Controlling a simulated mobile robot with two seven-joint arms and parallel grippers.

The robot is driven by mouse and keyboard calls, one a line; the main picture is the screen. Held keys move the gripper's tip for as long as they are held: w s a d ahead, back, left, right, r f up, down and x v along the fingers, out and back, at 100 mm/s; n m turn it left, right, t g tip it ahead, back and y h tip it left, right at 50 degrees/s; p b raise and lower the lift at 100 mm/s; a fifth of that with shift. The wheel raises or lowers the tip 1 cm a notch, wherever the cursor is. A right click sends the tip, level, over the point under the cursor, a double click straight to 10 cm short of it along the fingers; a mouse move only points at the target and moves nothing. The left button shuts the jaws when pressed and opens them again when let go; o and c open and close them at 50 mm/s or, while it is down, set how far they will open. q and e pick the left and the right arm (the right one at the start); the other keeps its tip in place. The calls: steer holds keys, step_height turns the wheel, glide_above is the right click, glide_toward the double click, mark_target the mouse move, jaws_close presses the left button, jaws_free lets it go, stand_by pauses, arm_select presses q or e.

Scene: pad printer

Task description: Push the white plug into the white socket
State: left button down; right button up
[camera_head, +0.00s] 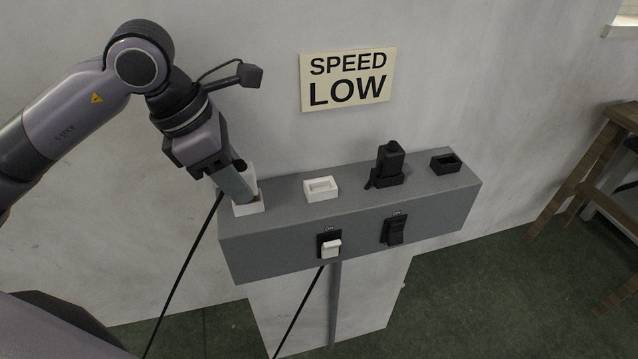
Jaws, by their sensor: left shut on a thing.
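My left gripper (241,187) points down at the left end of a grey box. It is shut on the white plug (251,173), which is partly hidden by the fingers. The plug is upright at the left white socket (249,208); whether it sits in that socket or just above it is hidden by the fingers. A second white socket (321,188), to the right on the box top, is empty and open upward. My right gripper is not in view.
The grey box (283,228) stands against the wall. A black plug (389,161) stands in a black socket; an empty black socket (445,162) is at the right end. A white switch (331,248) and a black switch (396,231) are on the front. A sign (348,79) reads SPEED LOW.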

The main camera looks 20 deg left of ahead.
mark_target(250, 166)
arm_select(q)
steer(key=shift+r+p, duration=1.3)
steer(key=shift+r, duration=0.7)
steer(key=shift+w+d+r, duration=0.1)
steer(key=shift+w+d, duration=0.25)
steer(key=shift+d, duration=0.2)
steer(key=w+d, duration=0.2)
steer(key=w+d+f, duration=0.1)
steer(key=d, duration=0.2)
steer(key=w+d, duration=0.2)
steer(key=d, duration=0.1)
steer(key=shift+w+d+f, duration=0.2)
steer(key=shift+w+f, duration=0.05)
steer(key=shift+w, duration=0.1)
steer(key=shift+f+b, duration=0.6)
steer(key=shift+f, duration=0.05)
steer(key=shift+a, duration=0.1)
